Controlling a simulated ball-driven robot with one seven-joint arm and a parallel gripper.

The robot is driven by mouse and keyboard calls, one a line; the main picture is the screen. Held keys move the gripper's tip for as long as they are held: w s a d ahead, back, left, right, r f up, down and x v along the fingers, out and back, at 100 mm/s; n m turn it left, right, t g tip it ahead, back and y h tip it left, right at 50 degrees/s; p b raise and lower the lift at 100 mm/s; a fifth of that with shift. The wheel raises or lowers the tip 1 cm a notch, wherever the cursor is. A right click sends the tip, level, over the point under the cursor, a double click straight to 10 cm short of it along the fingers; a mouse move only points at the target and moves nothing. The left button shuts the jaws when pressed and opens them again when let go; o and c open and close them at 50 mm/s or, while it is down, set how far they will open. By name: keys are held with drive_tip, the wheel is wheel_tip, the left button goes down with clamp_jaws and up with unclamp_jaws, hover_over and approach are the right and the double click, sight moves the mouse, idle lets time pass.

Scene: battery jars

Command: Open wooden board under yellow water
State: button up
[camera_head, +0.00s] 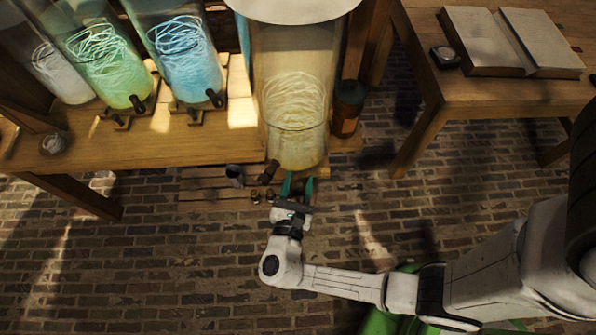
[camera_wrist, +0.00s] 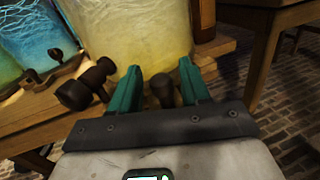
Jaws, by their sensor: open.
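My gripper (camera_head: 297,186) has green fingers and is just below the front of the yellow jar. In the wrist view my gripper (camera_wrist: 162,85) is open, with a dark rounded knob (camera_wrist: 163,90) showing between its fingers. I cannot tell whether the fingers touch it. The wooden board is mostly hidden behind my gripper.
Blue (camera_head: 182,60) and green (camera_head: 104,65) jars with taps stand left on the wooden bench (camera_head: 190,138). A table (camera_head: 480,98) with an open book (camera_head: 515,40) stands right. The brick floor in front is clear.

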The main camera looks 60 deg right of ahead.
drive_tip(key=b+v, duration=0.1)
drive_tip(key=v, duration=0.9)
drive_tip(key=shift+s+a+b, duration=0.15)
drive_tip(key=shift+a+b, duration=0.2)
drive_tip(key=shift+a, duration=0.05)
